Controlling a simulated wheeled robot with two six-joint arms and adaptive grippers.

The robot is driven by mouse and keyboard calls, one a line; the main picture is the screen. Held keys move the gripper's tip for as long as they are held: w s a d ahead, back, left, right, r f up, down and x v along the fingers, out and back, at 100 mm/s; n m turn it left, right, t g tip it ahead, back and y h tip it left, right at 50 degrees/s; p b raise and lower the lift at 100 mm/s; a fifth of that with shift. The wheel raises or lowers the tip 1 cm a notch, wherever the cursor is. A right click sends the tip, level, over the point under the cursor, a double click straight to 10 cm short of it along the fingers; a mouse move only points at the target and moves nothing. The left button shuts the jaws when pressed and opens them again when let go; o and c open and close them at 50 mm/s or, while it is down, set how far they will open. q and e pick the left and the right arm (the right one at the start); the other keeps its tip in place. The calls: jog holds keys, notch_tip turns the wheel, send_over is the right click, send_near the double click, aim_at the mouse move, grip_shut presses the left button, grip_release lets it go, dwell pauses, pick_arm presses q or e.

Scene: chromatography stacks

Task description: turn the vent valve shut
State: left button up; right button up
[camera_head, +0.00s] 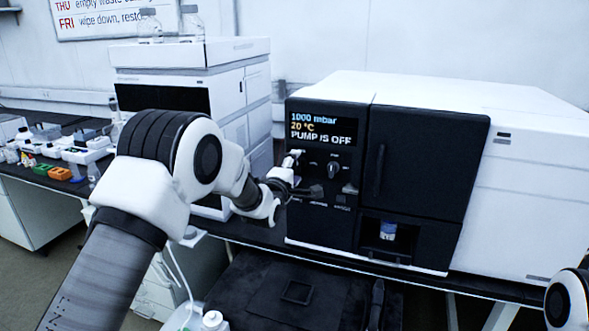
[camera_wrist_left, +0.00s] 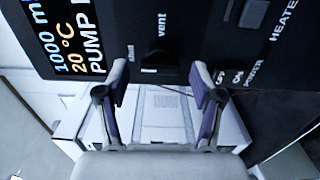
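The dark front panel (camera_head: 340,215) of the white instrument faces me, with a display (camera_head: 322,131) reading 1000 mbar, 20 °C and PUMP IS OFF. My left gripper (camera_head: 306,172) is at the left side of this panel, below the display. In the left wrist view its two fingers (camera_wrist_left: 162,88) are spread apart with nothing between them. The vent valve (camera_wrist_left: 152,71) shows there as a dark shape with a small light mark, near the words "shut" and "vent". It is dim, and I cannot tell its exact angle or whether a finger touches it. My right gripper is out of view.
A tall white instrument stack (camera_head: 240,95) stands behind my left arm. A dark door with a handle (camera_head: 380,170) is right of the controls. A vial (camera_head: 388,229) sits in the recess below. Heater and power switches (camera_wrist_left: 228,78) are near the gripper's right finger.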

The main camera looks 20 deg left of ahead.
pick_arm(q)
jog(key=s, duration=1.2)
jog(key=shift+a, duration=0.2)
